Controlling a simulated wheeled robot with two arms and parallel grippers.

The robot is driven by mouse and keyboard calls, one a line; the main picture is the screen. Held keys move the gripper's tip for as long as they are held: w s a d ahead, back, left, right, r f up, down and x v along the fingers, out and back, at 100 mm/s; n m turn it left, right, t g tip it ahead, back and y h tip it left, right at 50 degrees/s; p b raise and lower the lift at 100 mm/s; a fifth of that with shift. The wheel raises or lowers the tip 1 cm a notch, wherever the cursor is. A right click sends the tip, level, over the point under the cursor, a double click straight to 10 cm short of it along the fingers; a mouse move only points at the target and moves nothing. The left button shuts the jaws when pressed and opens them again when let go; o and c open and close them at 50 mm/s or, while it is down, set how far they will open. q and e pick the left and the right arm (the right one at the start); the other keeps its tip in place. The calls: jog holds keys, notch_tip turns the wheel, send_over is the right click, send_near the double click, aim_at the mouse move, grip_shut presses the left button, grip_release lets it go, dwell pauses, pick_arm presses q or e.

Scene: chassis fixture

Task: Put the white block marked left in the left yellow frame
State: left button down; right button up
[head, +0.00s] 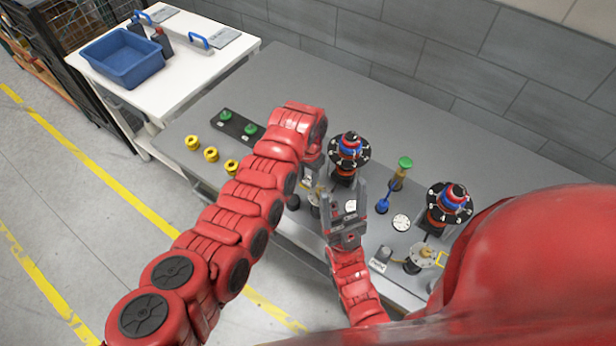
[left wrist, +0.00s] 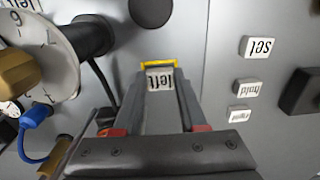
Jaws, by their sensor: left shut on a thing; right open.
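The white block marked left (left wrist: 160,79) is between the fingertips of my left gripper (left wrist: 160,90), which is shut on it. The block's lettering appears upside down in the left wrist view. A yellow frame (left wrist: 157,62) shows along the block's far edge and corners. The block is at or over this frame; I cannot tell whether it is seated. In the head view my left arm hides the block and this frame. My right gripper (head: 345,192) is open and empty above the bench's front part. Another yellow frame (head: 441,258) shows at the right.
White blocks marked set (left wrist: 257,46), hold (left wrist: 246,87) and right (left wrist: 238,116) lie to the right. A dial (left wrist: 45,55) and blue-plugged cable (left wrist: 38,113) are at the left. Knob stacks (head: 349,150) stand on the grey bench (head: 300,75). A blue bin (head: 122,60) stands on the white table.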

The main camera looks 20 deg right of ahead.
pick_arm(q)
jog(key=shift+b, duration=0.35)
dwell(0.4)
jog(key=shift+f, duration=0.1)
jog(key=shift+f+b, duration=0.1)
jog(key=shift+b, duration=0.45)
dwell(0.9)
jog(key=shift+c, duration=1.9)
grip_release()
notch_tip(320, 180, up, 6)
jog(key=shift+p, duration=1.25)
jog(key=shift+r, duration=0.5)
